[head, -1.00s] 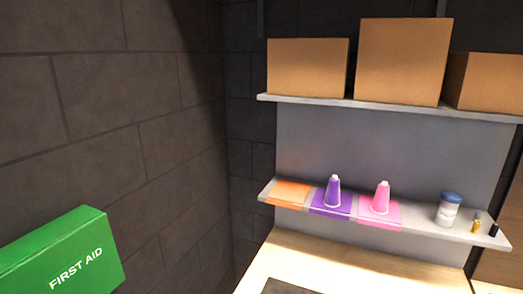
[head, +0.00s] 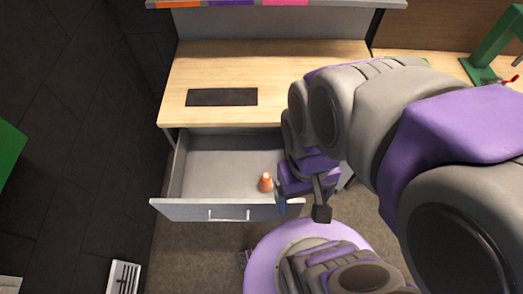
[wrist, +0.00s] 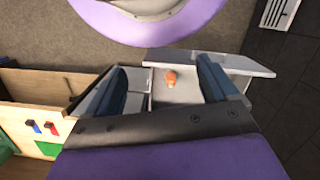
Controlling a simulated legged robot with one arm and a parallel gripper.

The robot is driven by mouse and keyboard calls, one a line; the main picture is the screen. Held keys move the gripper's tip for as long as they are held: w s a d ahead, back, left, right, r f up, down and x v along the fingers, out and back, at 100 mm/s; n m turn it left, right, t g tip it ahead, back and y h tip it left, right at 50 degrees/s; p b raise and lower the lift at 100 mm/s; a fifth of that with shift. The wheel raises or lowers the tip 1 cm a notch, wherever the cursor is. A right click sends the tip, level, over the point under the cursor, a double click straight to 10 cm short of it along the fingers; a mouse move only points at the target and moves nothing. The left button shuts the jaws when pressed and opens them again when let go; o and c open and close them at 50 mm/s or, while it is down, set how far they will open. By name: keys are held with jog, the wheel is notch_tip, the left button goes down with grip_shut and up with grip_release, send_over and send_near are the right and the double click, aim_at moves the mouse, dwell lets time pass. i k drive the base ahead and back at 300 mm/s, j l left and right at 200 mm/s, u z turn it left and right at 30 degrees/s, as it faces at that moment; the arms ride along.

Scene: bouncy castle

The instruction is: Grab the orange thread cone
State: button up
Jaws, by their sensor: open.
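The orange thread cone (head: 266,182) stands in the open drawer (head: 212,170), near the drawer's front wall and to the right of its middle. My gripper (head: 300,205) is just right of the cone in the head view, over the drawer's front right corner. In the wrist view the cone (wrist: 170,77) shows between the two blue fingers of my gripper (wrist: 165,85), beyond their tips. My gripper is open and holds nothing. My arm hides the right end of the drawer in the head view.
A wooden desk top (head: 270,75) with a dark mat (head: 222,97) lies behind the open drawer. A grey shelf edge (head: 340,5) with coloured patches is above it. A green first aid box (head: 8,150) is at the left wall. A round purple-rimmed object (head: 262,250) stands before the drawer.

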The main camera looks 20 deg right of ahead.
aim_at(265, 185)
jog(key=j, duration=0.4)
jog(key=i+j+z, duration=0.1)
jog(key=j+z, duration=0.65)
jog(key=z, duration=0.9)
